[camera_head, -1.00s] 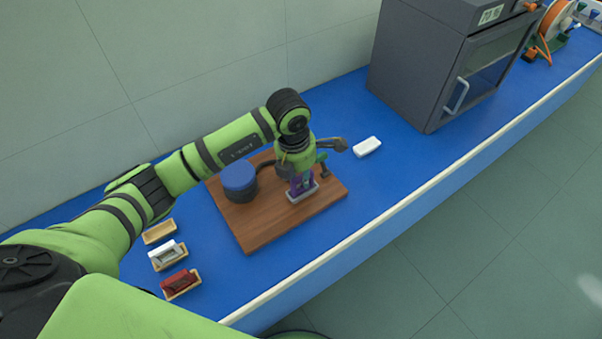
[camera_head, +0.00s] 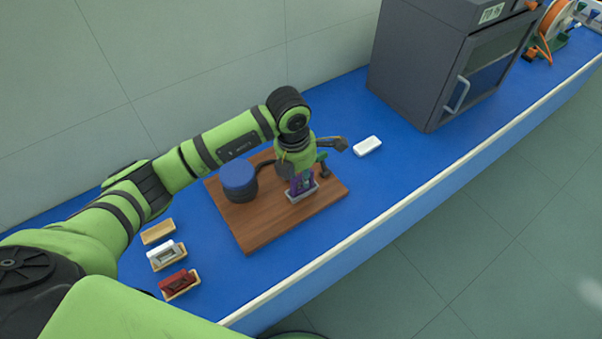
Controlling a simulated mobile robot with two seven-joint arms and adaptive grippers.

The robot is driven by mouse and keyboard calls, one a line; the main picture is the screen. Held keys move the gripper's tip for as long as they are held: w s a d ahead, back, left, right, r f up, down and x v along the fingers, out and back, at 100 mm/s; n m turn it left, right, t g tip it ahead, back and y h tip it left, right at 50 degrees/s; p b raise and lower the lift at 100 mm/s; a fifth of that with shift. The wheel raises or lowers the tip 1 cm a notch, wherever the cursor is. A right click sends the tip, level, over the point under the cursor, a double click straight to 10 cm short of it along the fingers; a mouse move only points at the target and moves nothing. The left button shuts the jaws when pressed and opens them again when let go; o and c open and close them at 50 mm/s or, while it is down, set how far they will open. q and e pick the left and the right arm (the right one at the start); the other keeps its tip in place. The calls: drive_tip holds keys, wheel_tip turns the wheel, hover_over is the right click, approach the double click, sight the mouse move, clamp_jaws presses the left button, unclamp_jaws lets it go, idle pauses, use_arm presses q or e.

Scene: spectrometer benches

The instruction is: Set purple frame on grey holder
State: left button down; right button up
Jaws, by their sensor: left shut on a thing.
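The purple frame (camera_head: 294,187) stands upright at the grey holder (camera_head: 303,196) on the wooden board (camera_head: 262,225). Its lower part shows just above the holder; whether it rests in it is too small to tell. My left gripper (camera_head: 301,174) points down over the holder and is shut on the purple frame, hiding its upper part. My right gripper does not show.
A round black and blue object (camera_head: 239,178) stands on the board left of the gripper. Several small wooden trays (camera_head: 158,232) lie at the left, two with pieces in them. A white block (camera_head: 367,146) lies right of the board. A grey oven-like box (camera_head: 420,70) stands behind.

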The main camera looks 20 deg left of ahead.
sight(296, 177)
use_arm(q)
drive_tip(key=shift+f+b, duration=0.55)
drive_tip(key=shift+f, duration=0.05)
idle(0.3)
drive_tip(key=c, duration=1.4)
unclamp_jaws()
drive_tip(key=shift+r, duration=0.15)
drive_tip(key=shift+s+a+r+p, duration=0.15)
drive_tip(key=shift+r+p, duration=1.1)
drive_tip(key=shift+r, duration=0.55)
drive_tip(key=shift+s+a+r+p, duration=0.2)
drive_tip(key=shift+r+p, duration=1)
drive_tip(key=shift+r, duration=0.55)
drive_tip(key=shift+s+a+r+p, duration=0.15)
drive_tip(key=shift+r+p, duration=1.1)
drive_tip(key=shift+r, duration=0.55)
